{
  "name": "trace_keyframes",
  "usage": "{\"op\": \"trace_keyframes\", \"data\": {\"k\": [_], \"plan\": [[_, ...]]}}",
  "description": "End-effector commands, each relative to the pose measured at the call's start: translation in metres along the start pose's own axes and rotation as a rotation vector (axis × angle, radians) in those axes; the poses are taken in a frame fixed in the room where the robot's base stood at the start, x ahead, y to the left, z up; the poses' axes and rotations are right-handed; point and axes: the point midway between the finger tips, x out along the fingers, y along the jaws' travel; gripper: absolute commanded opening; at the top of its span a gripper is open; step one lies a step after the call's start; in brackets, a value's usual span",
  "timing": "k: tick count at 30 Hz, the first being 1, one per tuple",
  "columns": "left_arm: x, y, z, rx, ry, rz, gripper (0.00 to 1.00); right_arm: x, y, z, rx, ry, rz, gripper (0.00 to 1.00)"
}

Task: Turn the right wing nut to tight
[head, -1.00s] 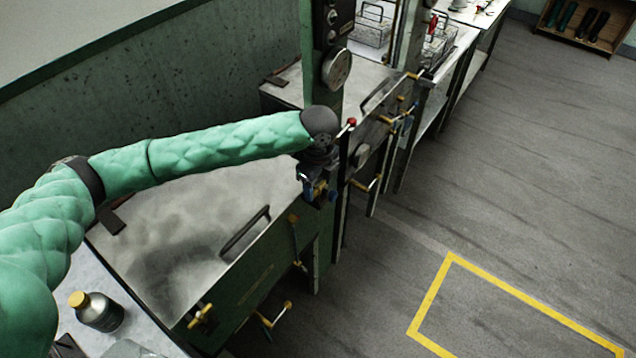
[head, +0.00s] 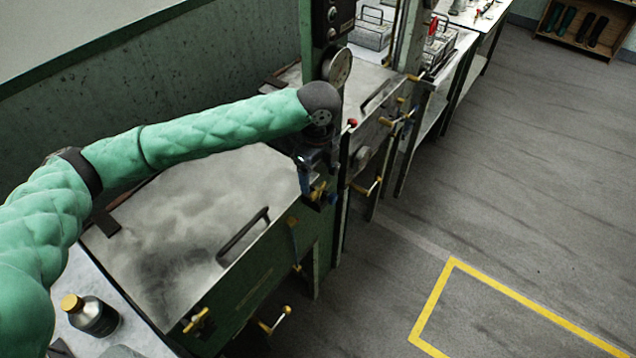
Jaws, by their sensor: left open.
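The near basin has a grey metal lid (head: 160,215) with a dark bar handle (head: 243,235), lying flat. The right wing nut (head: 318,190), brass-coloured, is at the front right corner of this basin, by the green post. My left gripper (head: 320,198) comes down from above at this wing nut, its jaws open and around or right beside it; I cannot tell whether they touch it. The gripper hides part of the nut. The left wing nut (head: 197,321) is at the front left corner, clear of the gripper. My right gripper is not in view.
A green post with a round gauge (head: 337,67) stands close behind my left gripper. A second basin with a red-knobbed lever (head: 351,123) is beyond. A bottle with a yellow cap (head: 90,314) stands at the lower left. The floor on the right is open, with yellow marking (head: 432,303).

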Motion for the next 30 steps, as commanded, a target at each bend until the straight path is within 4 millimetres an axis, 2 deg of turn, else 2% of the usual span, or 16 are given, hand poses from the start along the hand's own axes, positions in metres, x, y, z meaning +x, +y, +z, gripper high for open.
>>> {"op": "trace_keyframes", "data": {"k": [3,9,24,27,30], "plan": [[-0.013,-0.001,0.0,0.0,-0.001,-0.002,0.8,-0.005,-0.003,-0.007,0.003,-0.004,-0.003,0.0],[-0.024,0.0,0.0,0.001,0.0,0.001,0.8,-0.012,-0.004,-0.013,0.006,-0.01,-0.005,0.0],[-0.026,-0.001,0.0,-0.001,0.001,-0.002,0.8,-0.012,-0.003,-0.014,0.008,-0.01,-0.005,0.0],[-0.032,-0.01,-0.001,-0.011,0.009,-0.037,0.8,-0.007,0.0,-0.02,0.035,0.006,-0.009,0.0],[-0.051,-0.034,-0.003,-0.043,0.03,-0.128,0.8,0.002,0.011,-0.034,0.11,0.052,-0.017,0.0]]}}
